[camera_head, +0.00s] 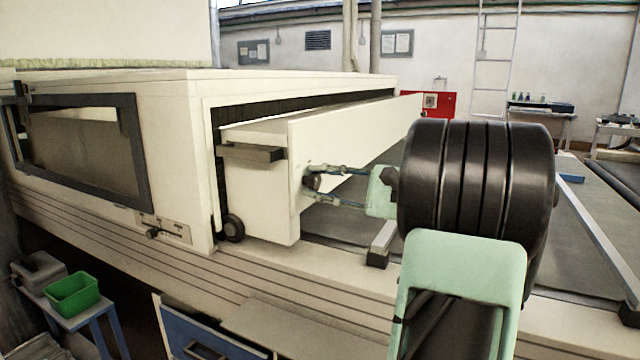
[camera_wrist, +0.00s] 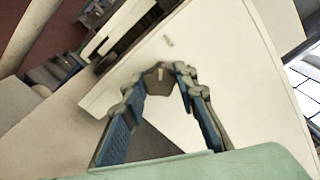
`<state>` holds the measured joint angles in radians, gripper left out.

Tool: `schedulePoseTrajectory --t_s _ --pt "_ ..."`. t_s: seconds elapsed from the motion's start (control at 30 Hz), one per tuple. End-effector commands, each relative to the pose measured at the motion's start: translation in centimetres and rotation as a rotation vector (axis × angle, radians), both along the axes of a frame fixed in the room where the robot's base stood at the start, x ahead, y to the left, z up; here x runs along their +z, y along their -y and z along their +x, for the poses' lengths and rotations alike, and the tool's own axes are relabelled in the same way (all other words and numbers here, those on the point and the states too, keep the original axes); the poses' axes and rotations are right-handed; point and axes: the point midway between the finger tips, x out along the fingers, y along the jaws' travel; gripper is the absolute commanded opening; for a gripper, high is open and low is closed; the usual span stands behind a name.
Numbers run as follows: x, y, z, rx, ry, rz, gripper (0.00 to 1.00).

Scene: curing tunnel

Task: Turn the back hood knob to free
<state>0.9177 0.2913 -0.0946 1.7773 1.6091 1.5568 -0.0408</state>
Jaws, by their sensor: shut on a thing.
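The cream hood (camera_head: 355,135) juts from the mouth of the long tunnel housing (camera_head: 170,95). A dark knob (camera_head: 312,183) sits on the hood's broad right-hand face and is partly hidden by fingers in the head view. In the wrist view, the knob (camera_wrist: 158,82) is a dark angular piece with a small pale mark, against the cream panel. My gripper (camera_head: 314,181) reaches in from the right and is shut on this knob. In the wrist view, the fingertips of my gripper (camera_wrist: 161,76) stand on both sides of it. A small mark (camera_wrist: 168,41) shows on the panel beyond the knob.
A dark handle bar (camera_head: 252,153) and a round black wheel or knob (camera_head: 233,228) are on the hood's near end. A small lever (camera_head: 155,233) is on the housing. A green bin (camera_head: 73,294) stands at lower left. The conveyor rail (camera_head: 595,225) runs along the right.

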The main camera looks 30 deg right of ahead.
Motion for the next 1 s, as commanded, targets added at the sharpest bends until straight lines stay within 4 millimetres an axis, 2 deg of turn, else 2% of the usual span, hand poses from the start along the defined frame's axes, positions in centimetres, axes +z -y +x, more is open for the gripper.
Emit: schedulePoseTrajectory --t_s 0.03,0.2,0.57,0.67,1.0 --pt "-0.1 0.0 0.0 -0.001 -0.002 -0.001 0.29" --pt "-0.1 0.0 0.0 0.000 -0.001 -0.001 0.45" --pt "0.0 0.4 -0.6 -0.002 -0.001 0.000 0.45" --pt "0.0 1.2 -1.8 -0.005 -0.002 0.000 0.45" --pt "-0.1 4.8 -8.0 -0.005 -0.002 0.000 0.45"
